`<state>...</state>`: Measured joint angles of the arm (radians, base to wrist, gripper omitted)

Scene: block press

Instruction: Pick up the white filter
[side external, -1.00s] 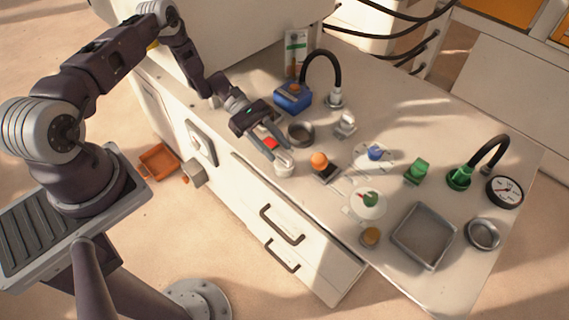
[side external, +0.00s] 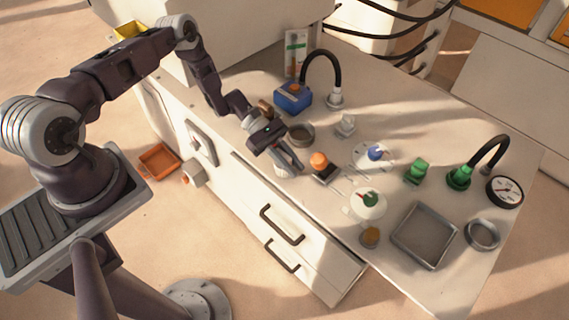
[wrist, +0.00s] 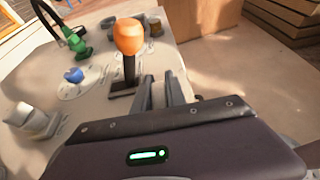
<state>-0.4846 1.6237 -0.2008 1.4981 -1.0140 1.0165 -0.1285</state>
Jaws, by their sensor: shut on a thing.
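My gripper (side external: 289,168) is low at the front edge of the white counter, beside the orange knob, with its fingers pointing down. In the wrist view, the two dark fingers (wrist: 160,82) are close together. The white filter (side external: 280,172) is a small pale cylinder at the fingertips, mostly hidden behind them in the side view. My gripper is shut on it. In the wrist view the filter is hidden. I cannot tell whether it still touches the counter.
An orange knob on a black base (side external: 319,160) stands just right of my gripper. A blue knob (side external: 376,153) and a green-topped white disc (side external: 369,202) lie farther right. The counter (side external: 440,120) has free room at the back.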

